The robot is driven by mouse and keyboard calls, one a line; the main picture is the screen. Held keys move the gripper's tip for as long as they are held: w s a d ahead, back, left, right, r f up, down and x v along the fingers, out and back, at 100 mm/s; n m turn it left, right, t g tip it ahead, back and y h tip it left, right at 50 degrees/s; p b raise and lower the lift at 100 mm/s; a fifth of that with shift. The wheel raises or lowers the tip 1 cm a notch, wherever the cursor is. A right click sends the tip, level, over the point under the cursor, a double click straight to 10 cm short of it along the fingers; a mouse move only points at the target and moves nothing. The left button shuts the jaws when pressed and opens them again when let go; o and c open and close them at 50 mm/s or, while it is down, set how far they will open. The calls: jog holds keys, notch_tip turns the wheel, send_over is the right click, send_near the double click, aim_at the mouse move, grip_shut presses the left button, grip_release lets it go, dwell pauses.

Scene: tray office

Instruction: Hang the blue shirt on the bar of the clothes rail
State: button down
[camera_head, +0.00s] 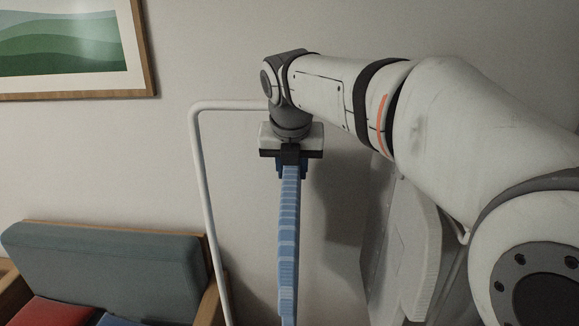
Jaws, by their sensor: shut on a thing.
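The blue shirt (288,245) hangs straight down below my gripper (291,168). It shows edge-on as a narrow light blue strip, and its lower end runs out of the picture. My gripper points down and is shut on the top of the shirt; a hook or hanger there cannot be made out. The white clothes rail (205,190) stands behind, with its left post and bent corner in view. Its bar (240,104) runs right from the corner at about the height of my wrist, which hides the bar further right. Whether the shirt touches the rail cannot be told.
A grey-green padded seat (110,265) with wooden arms and red and blue cushions stands at the lower left. A framed picture (75,45) hangs on the wall at the upper left. A pale ribbed object (410,250) stands under my arm at the right.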

jog(key=c, duration=1)
grip_release()
